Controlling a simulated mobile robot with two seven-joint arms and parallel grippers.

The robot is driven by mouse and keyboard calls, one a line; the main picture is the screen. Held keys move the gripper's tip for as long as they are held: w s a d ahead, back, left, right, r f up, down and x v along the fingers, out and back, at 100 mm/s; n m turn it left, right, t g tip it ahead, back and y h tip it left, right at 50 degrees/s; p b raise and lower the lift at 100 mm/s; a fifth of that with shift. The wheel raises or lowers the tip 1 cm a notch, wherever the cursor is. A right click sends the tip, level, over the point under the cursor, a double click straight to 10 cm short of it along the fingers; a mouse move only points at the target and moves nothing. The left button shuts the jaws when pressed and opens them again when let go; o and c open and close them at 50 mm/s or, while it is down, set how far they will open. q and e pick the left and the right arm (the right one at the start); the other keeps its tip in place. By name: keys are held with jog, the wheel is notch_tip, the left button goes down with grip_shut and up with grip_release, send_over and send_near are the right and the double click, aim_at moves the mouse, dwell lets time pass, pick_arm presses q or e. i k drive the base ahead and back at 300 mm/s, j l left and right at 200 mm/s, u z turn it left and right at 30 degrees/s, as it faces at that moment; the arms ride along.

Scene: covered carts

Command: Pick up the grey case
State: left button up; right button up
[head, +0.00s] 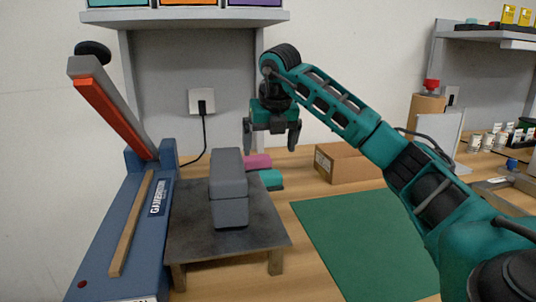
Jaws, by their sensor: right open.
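The grey case (229,187) is a long box with rounded edges. It lies on a low dark metal-topped stand (190,228), pointing away from me. My right gripper (271,138) hangs above and beyond the case, a little to its right. Its fingers point down, spread apart, with nothing between them. The gripper does not touch the case. My left gripper is not in view.
A blue machine (125,235) with a raised red and grey lever (112,115) stands left of the stand. Pink (258,161) and teal (270,179) items lie behind the case. A cardboard box (345,163) and a green mat (365,240) are to the right. A shelf (185,16) overhangs the back.

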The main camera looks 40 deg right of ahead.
aim_at(229, 195)
jog(key=k+j, duration=0.7)
jog(key=k, duration=0.15)
